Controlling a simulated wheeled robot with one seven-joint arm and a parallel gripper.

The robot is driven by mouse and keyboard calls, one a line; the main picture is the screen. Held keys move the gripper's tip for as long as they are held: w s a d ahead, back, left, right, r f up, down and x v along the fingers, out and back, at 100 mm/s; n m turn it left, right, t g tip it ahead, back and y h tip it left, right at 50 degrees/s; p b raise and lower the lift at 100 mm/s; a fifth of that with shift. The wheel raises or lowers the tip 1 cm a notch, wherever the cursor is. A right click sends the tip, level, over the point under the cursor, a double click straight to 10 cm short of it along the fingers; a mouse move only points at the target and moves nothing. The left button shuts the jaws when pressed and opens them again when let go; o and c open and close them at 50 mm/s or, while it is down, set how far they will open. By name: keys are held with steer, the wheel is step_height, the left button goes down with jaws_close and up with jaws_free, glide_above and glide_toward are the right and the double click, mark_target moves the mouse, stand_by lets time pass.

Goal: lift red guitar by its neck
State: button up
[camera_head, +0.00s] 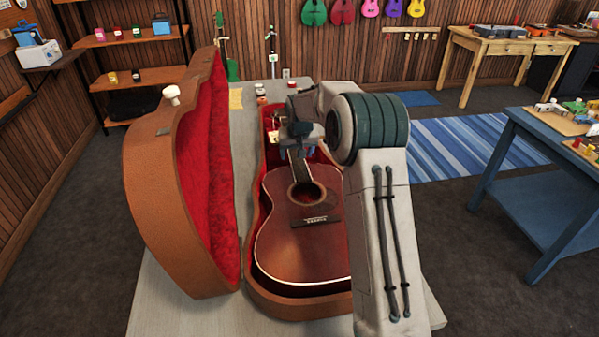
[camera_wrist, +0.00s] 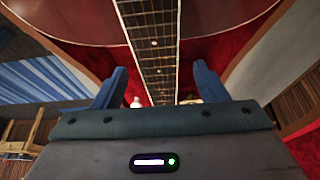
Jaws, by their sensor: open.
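The red guitar (camera_head: 302,230) lies face up in an open case (camera_head: 275,300) with red lining, its neck pointing away from me. Its body and neck (camera_wrist: 152,45) also show in the wrist view, the neck running between my two blue fingers. My gripper (camera_head: 299,147) is above the neck in the head view, and its fingers stand apart on either side of the neck in the wrist view (camera_wrist: 157,85). Clear gaps show between each finger and the neck. My arm hides the right side of the case and part of the guitar's right edge.
The case's raised lid (camera_head: 165,190) stands to the left of the guitar. The case rests on a pale table (camera_head: 180,310). A blue table (camera_head: 540,180) with small items is at the right. Several small ukuleles hang on the back wall. Shelves stand at the left.

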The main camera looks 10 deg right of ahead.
mark_target(296, 159)
steer(key=shift+w+p+x, duration=0.1)
steer(key=shift+p+x, duration=0.4)
steer(key=shift+x, duration=1)
steer(key=shift+w+p+x, duration=0.15)
steer(key=shift+p+x, duration=0.35)
steer(key=shift+x, duration=0.95)
steer(key=shift+d+r, duration=0.15)
jaws_close()
steer(key=shift+r, duration=0.1)
